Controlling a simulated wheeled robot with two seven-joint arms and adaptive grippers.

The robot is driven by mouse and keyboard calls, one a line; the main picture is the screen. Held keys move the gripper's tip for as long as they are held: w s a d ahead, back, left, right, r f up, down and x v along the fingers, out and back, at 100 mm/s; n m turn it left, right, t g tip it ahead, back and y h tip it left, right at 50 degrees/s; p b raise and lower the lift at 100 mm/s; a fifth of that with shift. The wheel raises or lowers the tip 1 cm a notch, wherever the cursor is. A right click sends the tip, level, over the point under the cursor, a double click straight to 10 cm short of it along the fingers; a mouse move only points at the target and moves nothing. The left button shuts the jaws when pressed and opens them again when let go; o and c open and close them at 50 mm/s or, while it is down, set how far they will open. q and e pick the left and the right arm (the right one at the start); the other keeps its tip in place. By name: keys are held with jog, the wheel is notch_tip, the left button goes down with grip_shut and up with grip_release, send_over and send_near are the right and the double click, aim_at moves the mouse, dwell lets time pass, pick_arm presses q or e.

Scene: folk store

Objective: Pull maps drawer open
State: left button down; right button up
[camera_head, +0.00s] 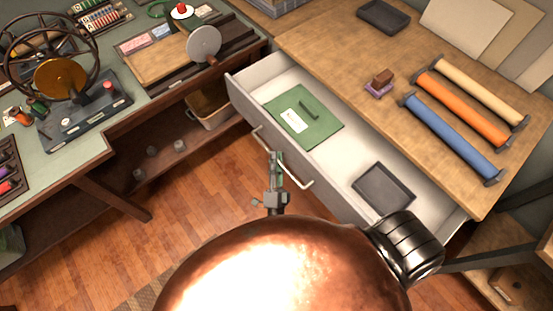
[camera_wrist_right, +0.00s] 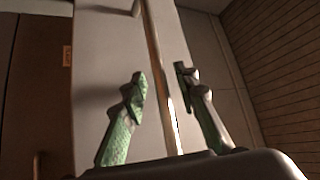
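The wide white drawer (camera_head: 347,157) under the wooden top is pulled out, its inside exposed. Its long bar handle (camera_head: 299,178) runs along the front, and in the right wrist view the bar (camera_wrist_right: 160,75) passes between my fingers. My right gripper (camera_head: 277,158) is at the handle, in front of the drawer face. In the right wrist view its green-padded fingers (camera_wrist_right: 163,88) are apart, one on each side of the bar. A gap shows by the left finger; whether the right finger touches cannot be told. My left gripper is in neither view.
Inside the drawer lie a green folder (camera_head: 318,132) and a dark tray (camera_head: 383,188). Blue (camera_head: 450,134), orange and cream rolls lie on the wooden top (camera_head: 340,50). A green-topped workbench (camera_head: 120,118) stands left. Wooden floor (camera_head: 225,185) is clear before the drawer.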

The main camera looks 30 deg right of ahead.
jog(key=shift+s+a, duration=0.1)
jog(key=shift+s, duration=0.05)
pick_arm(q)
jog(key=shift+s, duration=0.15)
pick_arm(e)
jog(key=v, duration=0.7)
jog(key=shift+s, duration=0.1)
